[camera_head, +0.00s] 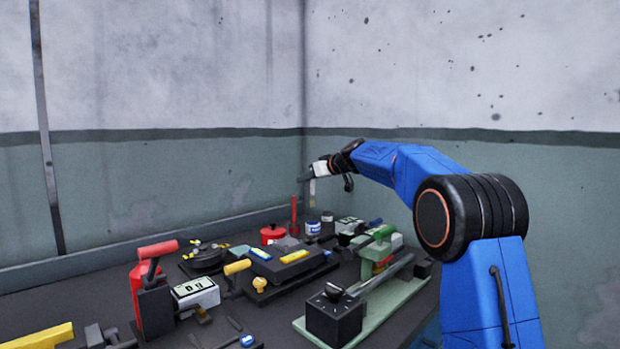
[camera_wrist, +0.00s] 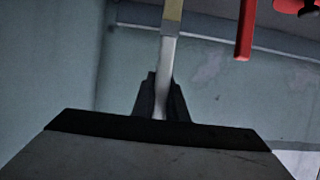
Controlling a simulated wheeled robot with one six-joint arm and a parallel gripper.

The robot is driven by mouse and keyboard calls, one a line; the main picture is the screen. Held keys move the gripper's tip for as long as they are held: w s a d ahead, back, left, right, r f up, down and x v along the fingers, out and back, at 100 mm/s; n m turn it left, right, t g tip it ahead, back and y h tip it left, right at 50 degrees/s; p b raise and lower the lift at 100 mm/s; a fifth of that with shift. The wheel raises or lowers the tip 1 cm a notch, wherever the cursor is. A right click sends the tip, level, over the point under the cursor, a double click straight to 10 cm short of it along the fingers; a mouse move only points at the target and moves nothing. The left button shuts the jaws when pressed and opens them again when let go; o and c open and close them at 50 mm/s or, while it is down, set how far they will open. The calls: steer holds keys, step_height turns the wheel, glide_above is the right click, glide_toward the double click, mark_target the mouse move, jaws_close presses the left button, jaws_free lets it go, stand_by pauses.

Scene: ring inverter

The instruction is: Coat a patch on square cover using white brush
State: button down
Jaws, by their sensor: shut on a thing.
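My gripper (camera_wrist: 160,100) is shut on the white brush (camera_wrist: 167,60) in the wrist view. The brush is a thin pale handle with a yellowish part at its far end. In the head view my gripper (camera_head: 310,174) is raised over the back of the bench near the wall corner. The brush (camera_head: 312,188) hangs below it, clear of the bench items. A dark square block with yellow bars (camera_head: 282,272) lies mid-bench and may be the square cover, but I cannot tell for sure. The brush is apart from it, farther back.
A red pot (camera_head: 272,233), an upright red tool (camera_head: 294,212) and a blue-and-white jar (camera_head: 313,228) stand below my gripper. A lever device on a green base (camera_head: 375,313) is at the front right. The bench is crowded; the air above is free.

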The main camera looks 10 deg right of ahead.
steer(key=shift+f, duration=2.55)
steer(key=shift+f, duration=0.55)
step_height(320, 180, up, 7)
stand_by(0.9)
stand_by(0.5)
step_height(320, 180, down, 7)
stand_by(0.5)
steer(key=shift+r, duration=0.1)
